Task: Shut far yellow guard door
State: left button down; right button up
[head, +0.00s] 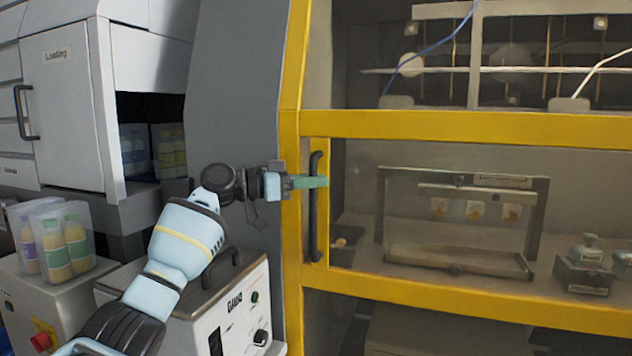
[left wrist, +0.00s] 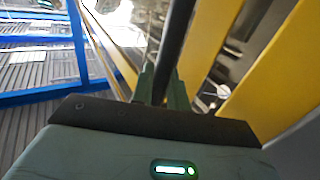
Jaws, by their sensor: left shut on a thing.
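The yellow guard door (head: 323,225) is a clear pane in a yellow frame on the machine at the right of the head view. A black vertical bar handle (head: 314,240) is on its left edge. My left gripper (head: 312,182) is shut on the handle's upper part. In the left wrist view the green fingers (left wrist: 162,88) hold the dark handle bar (left wrist: 176,40) between them. Yellow frame parts (left wrist: 213,40) stand right of the bar, with dark space between them. I cannot tell for sure whether the door is fully flush. My right gripper is not in view.
A white control box (head: 235,310) stands below my left arm. Clear bins with bottles (head: 60,245) stand at the left, under a white loading cabinet (head: 62,110). A grey machine wall (head: 235,80) is left of the yellow frame. Fixtures (head: 460,220) show behind the pane.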

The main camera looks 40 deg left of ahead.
pick_arm(q)
jog(key=shift+a, duration=0.15)
jog(key=c, duration=1.4)
grip_release()
jog(key=shift+a, duration=0.1)
jog(key=shift+c, duration=0.2)
jog(key=b+v, duration=0.1)
jog(key=v, duration=0.7)
jog(key=shift+f, duration=0.1)
